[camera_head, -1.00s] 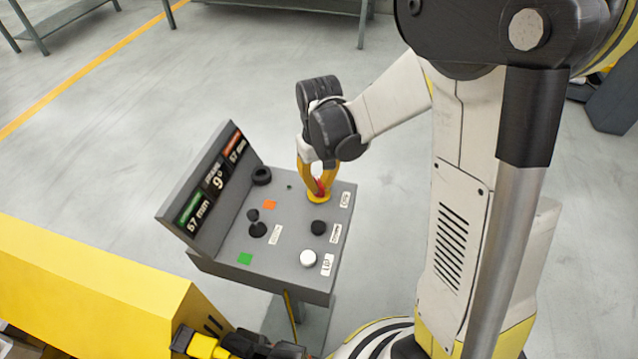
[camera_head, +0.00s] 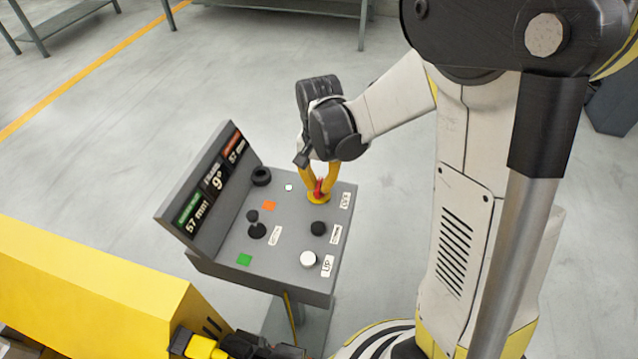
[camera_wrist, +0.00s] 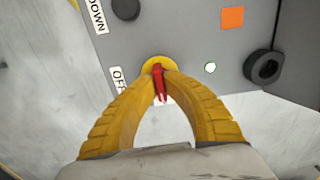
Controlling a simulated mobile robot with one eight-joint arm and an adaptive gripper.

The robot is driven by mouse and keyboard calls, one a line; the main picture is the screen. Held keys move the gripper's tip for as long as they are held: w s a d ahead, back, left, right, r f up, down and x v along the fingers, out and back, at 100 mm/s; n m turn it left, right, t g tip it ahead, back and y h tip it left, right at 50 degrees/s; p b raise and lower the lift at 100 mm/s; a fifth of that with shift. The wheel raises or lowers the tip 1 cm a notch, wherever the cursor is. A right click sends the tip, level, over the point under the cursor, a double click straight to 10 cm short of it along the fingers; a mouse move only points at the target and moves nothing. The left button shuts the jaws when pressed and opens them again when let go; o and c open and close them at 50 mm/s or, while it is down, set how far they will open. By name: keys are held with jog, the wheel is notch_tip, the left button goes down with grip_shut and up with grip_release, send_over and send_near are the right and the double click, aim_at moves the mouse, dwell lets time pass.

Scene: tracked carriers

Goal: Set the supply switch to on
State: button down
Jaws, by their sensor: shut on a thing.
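The supply switch is a red handle (camera_head: 319,187) on a round yellow base (camera_head: 317,199), at the far right of the grey console's sloping top. In the wrist view the red handle (camera_wrist: 160,85) stands between the fingertips over its yellow base (camera_wrist: 153,66). My gripper (camera_wrist: 159,70) is shut on the handle, pointing down at it. A label beside the base reads OFF as far as it shows; a finger covers part of it in the wrist view. A small round lamp (camera_head: 289,187) near the switch is lit white, also in the wrist view (camera_wrist: 210,68).
The console (camera_head: 283,232) also carries a black ring (camera_head: 261,176), a black joystick (camera_head: 257,231), a black button (camera_head: 318,228), a white button (camera_head: 308,259), orange and green squares and an upright display. A yellow body (camera_head: 90,290) stands at lower left.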

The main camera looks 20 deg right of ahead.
aim_at(319, 183)
dwell(0.5)
jog(key=c, duration=1.5)
grip_release()
notch_tip(319, 183, up, 12)
jog(key=s+r+n+t, duration=0.3)
jog(key=s+n+t, duration=0.4)
jog(key=s, duration=0.5)
jog(key=shift+s+r, duration=0.25)
jog(key=shift+s, duration=0.05)
